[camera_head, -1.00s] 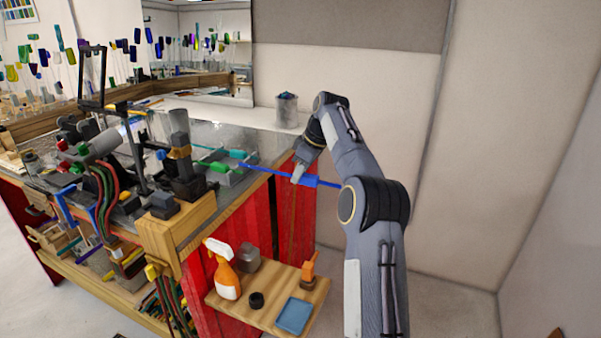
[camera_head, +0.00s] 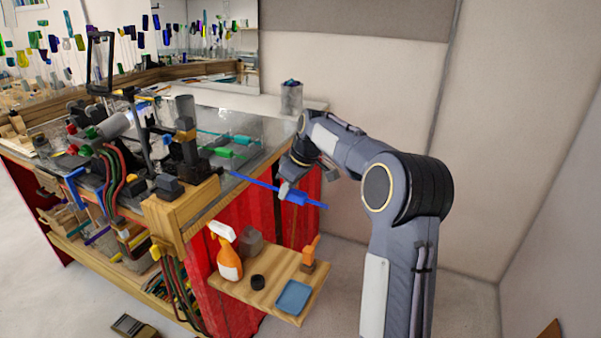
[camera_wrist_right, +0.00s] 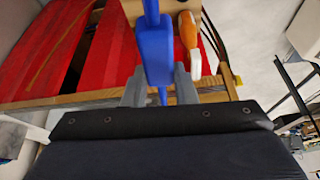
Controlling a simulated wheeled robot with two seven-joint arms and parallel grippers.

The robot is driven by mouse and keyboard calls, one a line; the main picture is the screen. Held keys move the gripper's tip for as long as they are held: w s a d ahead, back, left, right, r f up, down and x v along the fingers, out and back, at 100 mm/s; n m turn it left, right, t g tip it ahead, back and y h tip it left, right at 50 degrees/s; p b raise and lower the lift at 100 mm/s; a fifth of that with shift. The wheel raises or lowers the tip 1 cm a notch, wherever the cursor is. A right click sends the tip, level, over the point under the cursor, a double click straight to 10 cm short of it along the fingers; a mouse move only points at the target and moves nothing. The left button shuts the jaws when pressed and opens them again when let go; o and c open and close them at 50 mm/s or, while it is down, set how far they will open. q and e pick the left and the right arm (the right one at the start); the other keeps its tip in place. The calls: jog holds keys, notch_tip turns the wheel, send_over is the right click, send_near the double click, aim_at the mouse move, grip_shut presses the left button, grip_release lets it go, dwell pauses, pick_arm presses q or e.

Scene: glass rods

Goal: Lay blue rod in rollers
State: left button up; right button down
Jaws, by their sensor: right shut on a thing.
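The blue rod (camera_head: 295,197) has a thicker block at its middle and thin ends. My right gripper (camera_head: 284,190) is shut on that block and holds the rod in the air off the right end of the bench, tilted down to the right. In the right wrist view the blue rod (camera_wrist_right: 154,50) stands between the two fingers of my right gripper (camera_wrist_right: 160,88). Teal and green rods (camera_head: 226,153) lie on the bench top. I cannot clearly make out the rollers among the dark fixtures (camera_head: 185,150). My left gripper is not in view.
A low wooden shelf (camera_head: 262,290) holds an orange spray bottle (camera_head: 229,262), a blue tray (camera_head: 294,296) and small items. The bench's red side panels (camera_head: 270,212) are close below the rod. A grey cup (camera_head: 291,98) stands at the back right corner.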

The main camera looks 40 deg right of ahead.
jog(key=s+a+f+m, duration=0.1)
jog(key=s+a+f, duration=0.2)
jog(key=a, duration=0.8)
jog(key=s+a+f+m+h, duration=0.1)
jog(key=s+a+f+m, duration=0.1)
jog(key=a+f, duration=0.6)
jog(key=s+a+f+m, duration=0.1)
jog(key=s+a+f, duration=0.2)
jog(key=a, duration=1.2)
notch_tip(320, 180, down, 3)
jog(key=shift+s+a+f+h, duration=0.1)
jog(key=shift+s+a+h, duration=0.1)
jog(key=shift+s+h, duration=0.15)
